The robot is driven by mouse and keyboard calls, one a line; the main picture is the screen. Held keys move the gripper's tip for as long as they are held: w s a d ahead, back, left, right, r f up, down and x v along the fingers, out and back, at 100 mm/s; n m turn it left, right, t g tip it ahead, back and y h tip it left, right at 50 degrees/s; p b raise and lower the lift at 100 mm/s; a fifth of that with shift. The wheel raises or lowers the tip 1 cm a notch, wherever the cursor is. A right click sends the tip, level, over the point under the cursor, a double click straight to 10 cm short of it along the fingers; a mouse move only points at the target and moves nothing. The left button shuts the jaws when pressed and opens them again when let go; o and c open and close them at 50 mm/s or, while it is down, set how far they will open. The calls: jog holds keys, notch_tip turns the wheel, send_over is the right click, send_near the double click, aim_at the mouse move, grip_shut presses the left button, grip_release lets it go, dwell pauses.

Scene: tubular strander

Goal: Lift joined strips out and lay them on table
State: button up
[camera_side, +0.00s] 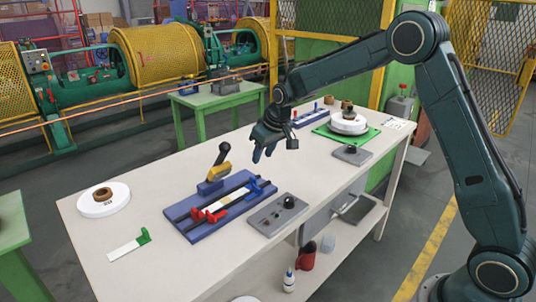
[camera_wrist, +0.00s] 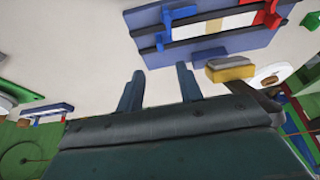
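A blue fixture (camera_side: 190,228) with dark rails lies on the white table (camera_side: 130,200). A pale strip (camera_side: 228,201) lies between its rails, with red and blue clamp pieces around it. It also shows as a white band in the wrist view (camera_wrist: 202,28). My gripper (camera_side: 262,153) hangs above the table, behind and right of the fixture, touching nothing. In the wrist view its two fingers (camera_wrist: 158,82) stand apart with nothing between them.
A yellow block with a dark lever (camera_side: 215,172) stands at the fixture's back edge. A grey control box (camera_side: 277,215) is to its right. A white strip with a green end (camera_side: 130,245) lies front left. A white spool (camera_side: 104,200) stands left.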

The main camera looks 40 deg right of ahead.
aim_at(254, 178)
jog(key=x, duration=1.1)
jog(key=shift+w+f, duration=0.15)
jog(key=shift+f, duration=0.05)
jog(key=shift+c, duration=0.5)
grip_shut()
jog(key=shift+r, duration=0.25)
